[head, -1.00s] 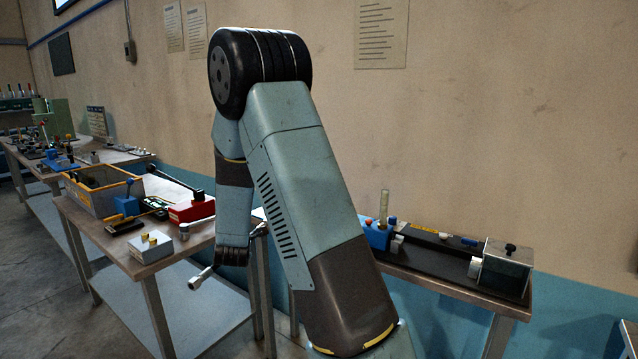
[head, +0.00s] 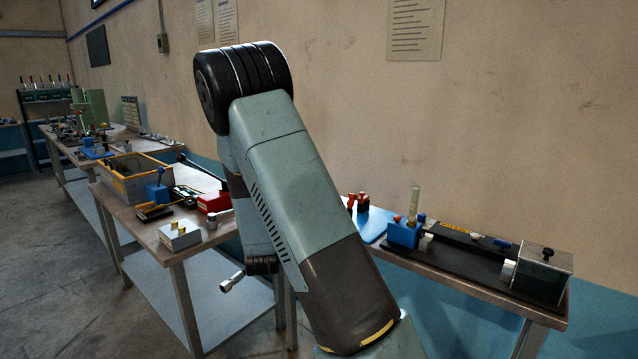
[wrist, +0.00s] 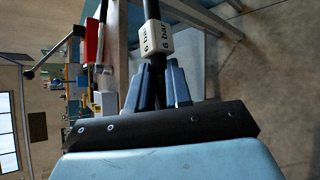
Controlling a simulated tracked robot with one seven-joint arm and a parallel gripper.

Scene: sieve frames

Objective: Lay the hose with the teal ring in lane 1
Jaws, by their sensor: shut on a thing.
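In the wrist view my gripper (wrist: 157,72) is shut on a black bar-like thing with a white tag (wrist: 154,38) marked "6 bar". It looks like a dark hose or its handle. It runs out past the fingers toward the top edge. No teal ring shows on it in either view, so I cannot tell whether it is the named hose. In the head view my arm hides the gripper. A silver metal end (head: 231,282) sticks out to the left below my wrist, in front of the near bench. No lane marked 1 can be made out.
The right bench bears a long black fixture (head: 470,252) with a blue block (head: 404,234). Grey floor (head: 50,275) is open at left.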

